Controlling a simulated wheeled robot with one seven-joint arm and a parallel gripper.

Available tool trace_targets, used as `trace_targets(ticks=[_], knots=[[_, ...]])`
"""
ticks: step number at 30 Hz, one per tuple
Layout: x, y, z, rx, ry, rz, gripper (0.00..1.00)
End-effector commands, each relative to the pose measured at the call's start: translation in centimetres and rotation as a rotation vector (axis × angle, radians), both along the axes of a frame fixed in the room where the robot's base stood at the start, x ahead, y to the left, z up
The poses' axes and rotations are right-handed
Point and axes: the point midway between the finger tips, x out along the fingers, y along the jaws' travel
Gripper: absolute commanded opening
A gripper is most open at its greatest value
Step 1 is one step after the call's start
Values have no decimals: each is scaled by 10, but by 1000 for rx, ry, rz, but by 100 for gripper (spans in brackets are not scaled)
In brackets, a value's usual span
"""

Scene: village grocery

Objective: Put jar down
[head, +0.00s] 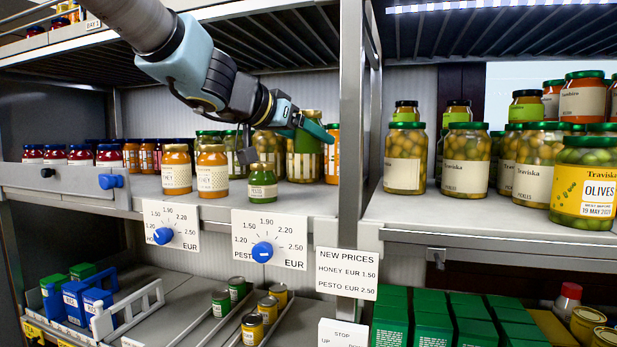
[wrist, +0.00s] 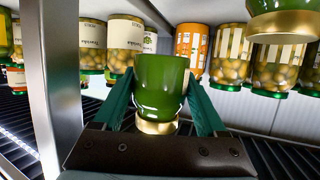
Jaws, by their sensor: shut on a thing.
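My gripper (head: 303,129) is over the back of the middle shelf, left of the upright post, its teal fingers closed around a jar. The held jar (wrist: 160,85) is green with a gold lid and stands between the fingers in the wrist view, which looks upside down. In the head view the held jar (head: 303,164) is partly covered by the fingers and appears upright. A small green pesto jar (head: 262,190) stands in front and to the left.
The metal post (head: 352,120) is right of my gripper. Dials and a price sign (head: 346,273) line the front edge.

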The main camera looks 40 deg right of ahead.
Motion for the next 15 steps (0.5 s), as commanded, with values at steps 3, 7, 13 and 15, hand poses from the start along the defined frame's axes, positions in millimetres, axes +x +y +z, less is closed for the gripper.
trace_targets(ticks=[3,7,13,15], knots=[[0,0,-2,-2,-2,1,0],[0,0,-22,1,2,3,0],[0,0,-55,1,1,3,0],[0,0,-60,0,1,3,0]])
